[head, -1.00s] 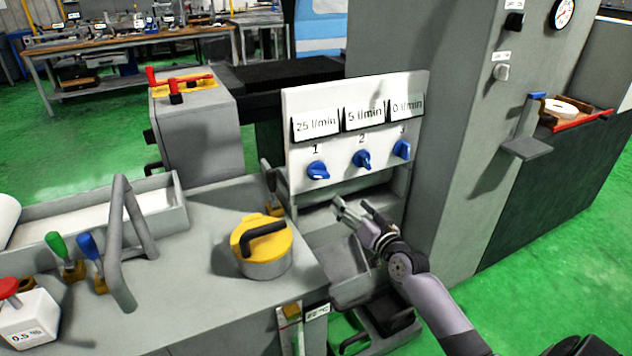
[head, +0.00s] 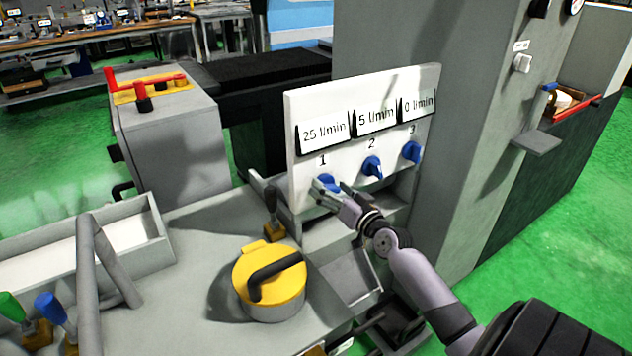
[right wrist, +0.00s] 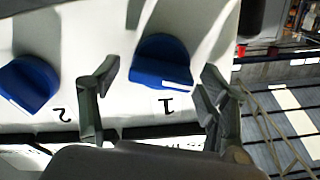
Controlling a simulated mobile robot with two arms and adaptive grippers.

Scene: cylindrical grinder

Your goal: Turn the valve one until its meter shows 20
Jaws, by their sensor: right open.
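The white valve panel (head: 296,150) carries three blue knobs under three meters. Valve one (head: 326,184) is at the left, below the meter (head: 322,133) reading 25 l/min. Valve two (head: 372,167) is below a meter reading 5 l/min, and valve three (head: 412,152) below one reading 0 l/min. My right gripper (head: 331,190) is open at valve one and partly covers it. In the right wrist view, valve one (right wrist: 160,60) lies ahead between the open fingers (right wrist: 155,88), with clear gaps on both sides. Valve two (right wrist: 28,85) is outside them. My left gripper is not in view.
A yellow-lidded pot (head: 270,283) with a black handle stands on the grey bench below the panel. A small lever (head: 272,215) stands left of the panel. A tall grey cabinet (head: 480,130) rises at the right.

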